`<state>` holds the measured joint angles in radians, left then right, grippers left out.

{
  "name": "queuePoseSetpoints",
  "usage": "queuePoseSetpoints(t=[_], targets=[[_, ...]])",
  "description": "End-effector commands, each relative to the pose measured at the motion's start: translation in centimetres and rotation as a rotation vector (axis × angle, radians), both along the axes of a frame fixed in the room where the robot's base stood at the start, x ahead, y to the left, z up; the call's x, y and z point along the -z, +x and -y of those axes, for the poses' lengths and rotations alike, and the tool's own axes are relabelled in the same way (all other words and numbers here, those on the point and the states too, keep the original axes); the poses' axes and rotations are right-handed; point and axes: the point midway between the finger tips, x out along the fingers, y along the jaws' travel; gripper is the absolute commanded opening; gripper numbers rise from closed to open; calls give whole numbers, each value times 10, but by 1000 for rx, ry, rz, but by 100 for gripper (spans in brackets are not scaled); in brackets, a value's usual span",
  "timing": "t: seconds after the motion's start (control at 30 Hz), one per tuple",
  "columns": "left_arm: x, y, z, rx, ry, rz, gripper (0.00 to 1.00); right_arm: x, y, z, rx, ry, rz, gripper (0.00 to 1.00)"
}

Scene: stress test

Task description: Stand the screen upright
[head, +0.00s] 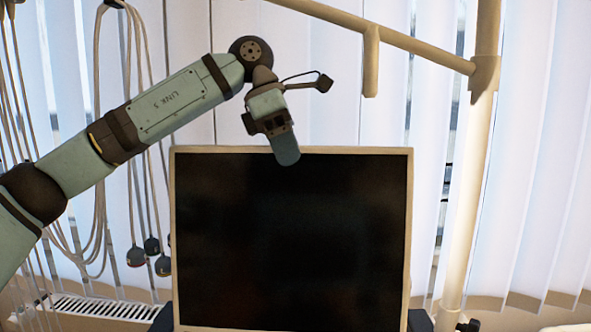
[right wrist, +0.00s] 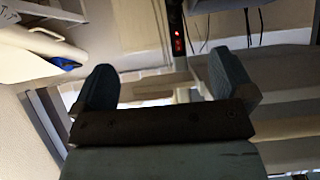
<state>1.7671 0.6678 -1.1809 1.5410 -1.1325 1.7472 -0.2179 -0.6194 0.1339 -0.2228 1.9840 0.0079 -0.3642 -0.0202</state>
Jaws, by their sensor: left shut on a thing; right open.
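The screen (head: 290,245) is a dark panel with a thin beige frame. It fills the lower middle of the head view and looks upright, its face towards me. Its lower edge is at the bottom of the picture, and what it stands on is hidden. My left gripper (head: 287,155) is at the middle of the screen's top edge, shut on that edge, with one finger in front of the dark face. The other finger is hidden. My right gripper (right wrist: 168,88) shows in the right wrist view, open, with nothing between its two fingers. The screen is not recognisable in that view.
A beige pole (head: 470,190) with a side arm (head: 400,38) stands right of the screen. Looped cables (head: 100,130) hang at the left, above a white vent (head: 95,308). Vertical blinds (head: 545,150) are behind. A white object with something blue (right wrist: 65,62) shows in the right wrist view.

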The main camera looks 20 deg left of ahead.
Motion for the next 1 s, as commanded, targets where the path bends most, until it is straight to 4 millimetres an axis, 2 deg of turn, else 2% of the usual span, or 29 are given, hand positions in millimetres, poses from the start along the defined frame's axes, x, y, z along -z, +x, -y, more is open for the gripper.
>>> queuePoseSetpoints(t=[0.03, 0.17, 0.33, 0.67, 0.7, 0.77, 1.0], targets=[[9, -8, 3, 3, 11, 45, 0, 14, 4, 1, -5, -2, 9, 100], [8, -16, 6, 3, 31, 104, 0, 18, 9, -1, -9, 1, 17, 100], [4, -26, 9, 1, 48, 166, 0, 29, -1, -8, -18, 9, -4, 100], [2, -26, 9, 1, 52, 171, 0, 29, -1, -8, -14, 10, -5, 100], [2, -26, 9, 1, 52, 170, 35, 28, 0, -7, -14, 10, -3, 100], [2, -26, 9, 1, 52, 170, 49, 28, 1, -6, -12, 8, -2, 100], [1, -26, 8, -1, 50, 171, 51, 30, 1, -4, -10, 5, -3, 100]])
